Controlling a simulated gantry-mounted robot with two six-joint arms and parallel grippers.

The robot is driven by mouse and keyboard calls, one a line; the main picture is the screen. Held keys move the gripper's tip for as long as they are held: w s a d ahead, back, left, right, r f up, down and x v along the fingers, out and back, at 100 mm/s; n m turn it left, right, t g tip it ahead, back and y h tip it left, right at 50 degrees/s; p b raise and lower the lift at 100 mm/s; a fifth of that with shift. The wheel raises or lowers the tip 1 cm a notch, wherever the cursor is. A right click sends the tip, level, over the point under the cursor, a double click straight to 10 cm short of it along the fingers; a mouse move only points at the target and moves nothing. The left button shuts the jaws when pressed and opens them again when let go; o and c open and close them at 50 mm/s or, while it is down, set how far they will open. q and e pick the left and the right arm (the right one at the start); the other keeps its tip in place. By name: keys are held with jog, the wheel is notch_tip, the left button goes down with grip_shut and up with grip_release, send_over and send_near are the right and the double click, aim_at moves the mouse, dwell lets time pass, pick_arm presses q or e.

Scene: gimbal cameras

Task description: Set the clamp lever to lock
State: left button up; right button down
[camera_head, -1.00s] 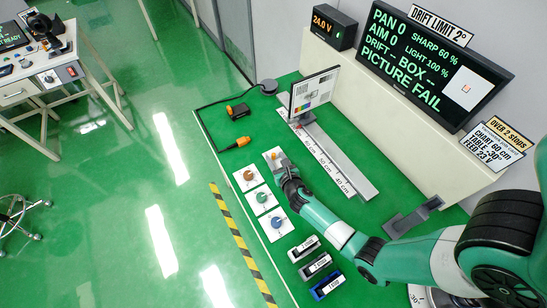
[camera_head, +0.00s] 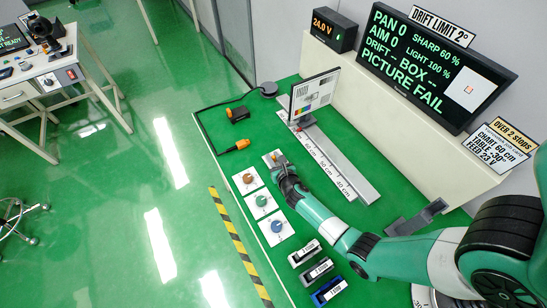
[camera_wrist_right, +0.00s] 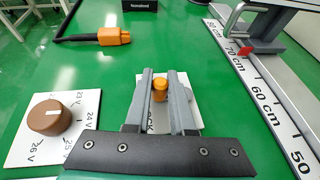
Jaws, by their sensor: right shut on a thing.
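The clamp lever (camera_wrist_right: 159,90) shows as an orange-tipped knob on a white plate (camera_wrist_right: 205,108). The lettering on the plate ends in "OCK" and is partly covered by my gripper. In the head view the same plate (camera_head: 267,157) lies at the far end of the row of dial plates. My right gripper (camera_wrist_right: 160,79) is shut on the lever, with one grey finger on each side of the orange knob. In the head view my right gripper (camera_head: 277,162) reaches over the plate and hides most of the lever. My left gripper is not in view.
A brown voltage dial (camera_wrist_right: 50,117) sits close to the left of my gripper. A ruled rail (camera_head: 340,165) with a chart board (camera_head: 315,95) lies to the right. An orange-tipped cable plug (camera_head: 254,142) lies beyond. The display (camera_head: 430,65) reads "PICTURE FAIL".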

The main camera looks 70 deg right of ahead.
jog(key=n+y+p, duration=0.1)
jog(key=p, duration=0.1)
jog(key=n+t+y+p, duration=0.1)
jog(key=p, duration=0.2)
jog(key=s+n+t+y+p, duration=0.1)
jog(key=p, duration=0.1)
jog(key=shift+r, duration=0.3)
jog(key=shift+a+f+n+t+y+p, duration=0.1)
jog(key=shift+n+t+y+p, duration=0.25)
jog(key=shift+p, duration=0.2)
jog(key=shift+s+a+f+n+t+y, duration=0.1)
jog(key=shift+s+n+t+y, duration=0.1)
jog(key=shift+n+y, duration=0.35)
jog(key=shift+s+f+n+t+y, duration=0.1)
jog(key=shift+n+t+y, duration=0.05)
jog(key=shift+n+y, duration=0.35)
jog(key=c, duration=0.8)
grip_release()
jog(key=shift+a, duration=0.1)
jog(key=shift+o, duration=0.2)
jog(key=shift+s+p, duration=0.15)
jog(key=shift+p, duration=0.15)
